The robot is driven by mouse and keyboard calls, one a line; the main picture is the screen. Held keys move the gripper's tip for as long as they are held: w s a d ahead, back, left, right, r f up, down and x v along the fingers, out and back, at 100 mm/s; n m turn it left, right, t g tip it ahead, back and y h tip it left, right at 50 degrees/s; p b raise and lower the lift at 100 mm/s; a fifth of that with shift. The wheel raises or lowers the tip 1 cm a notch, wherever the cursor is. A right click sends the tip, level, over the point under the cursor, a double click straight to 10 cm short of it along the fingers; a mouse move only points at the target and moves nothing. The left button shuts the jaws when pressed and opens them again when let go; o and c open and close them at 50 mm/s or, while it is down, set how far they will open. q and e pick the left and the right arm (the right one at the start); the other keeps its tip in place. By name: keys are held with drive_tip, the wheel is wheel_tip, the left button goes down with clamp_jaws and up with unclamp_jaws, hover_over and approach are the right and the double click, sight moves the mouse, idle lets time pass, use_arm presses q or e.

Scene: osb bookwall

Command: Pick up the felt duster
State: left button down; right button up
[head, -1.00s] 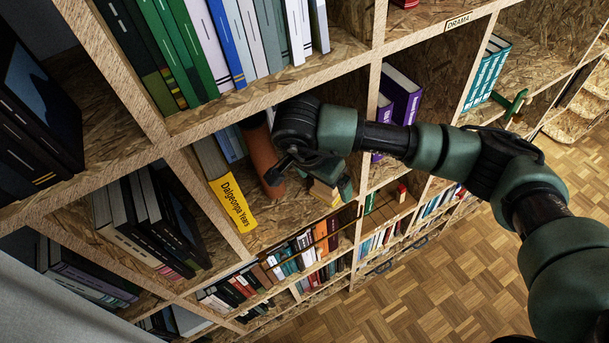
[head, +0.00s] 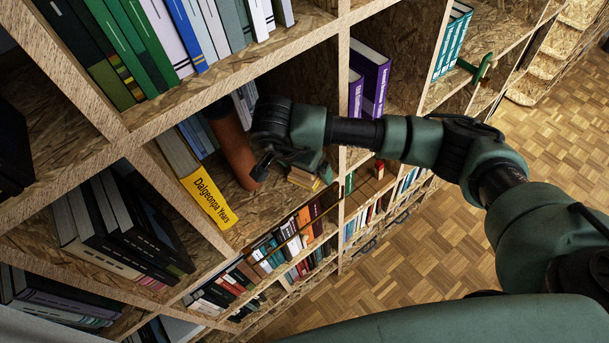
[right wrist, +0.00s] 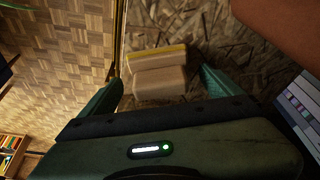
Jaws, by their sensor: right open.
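The felt duster (right wrist: 160,82) is a small beige block with a yellow stripe, lying on a shelf board in the right wrist view. In the head view a small pale block (head: 303,179), apparently the same duster, sits in the middle cubby, partly hidden by my gripper. My right gripper (right wrist: 160,90) is open, one green finger on each side of the duster. The near part of the duster lies between the fingers, with a gap visible on the right; contact on the left is unclear. In the head view my right gripper (head: 298,172) reaches into that cubby. My left gripper is not in view.
A brown-orange cylinder (head: 234,150) stands left of my right wrist in the same cubby. A yellow book, "Dalgeopa Years" (head: 209,201), is further left. A shelf board runs above my wrist, and an upright divider (head: 343,120) is to the right. Parquet floor (head: 440,235) is open.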

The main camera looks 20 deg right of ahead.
drive_tip(key=shift+w, duration=0.15)
drive_tip(key=c, duration=1.6)
drive_tip(key=shift+c, duration=0.2)
drive_tip(key=shift+r, duration=0.1)
drive_tip(key=shift+r, duration=0.25)
wheel_tip(320, 180, up, 3)
drive_tip(key=shift+r+p, duration=0.2)
drive_tip(key=shift+p, duration=0.6)
drive_tip(key=shift+s+d+f+b, duration=0.1)
drive_tip(key=shift+s+d+b, duration=0.25)
drive_tip(key=shift+s+d, duration=1.6)
drive_tip(key=shift+s+d+f+b, duration=0.1)
drive_tip(key=shift+s+b, duration=0.25)
drive_tip(key=shift+s, duration=3.4)
drive_tip(key=shift+s+d+f+b, duration=0.1)
drive_tip(key=shift+s+d+b, duration=0.25)
drive_tip(key=shift+s+d, duration=1.6)
drive_tip(key=shift+s+a, duration=0.9)
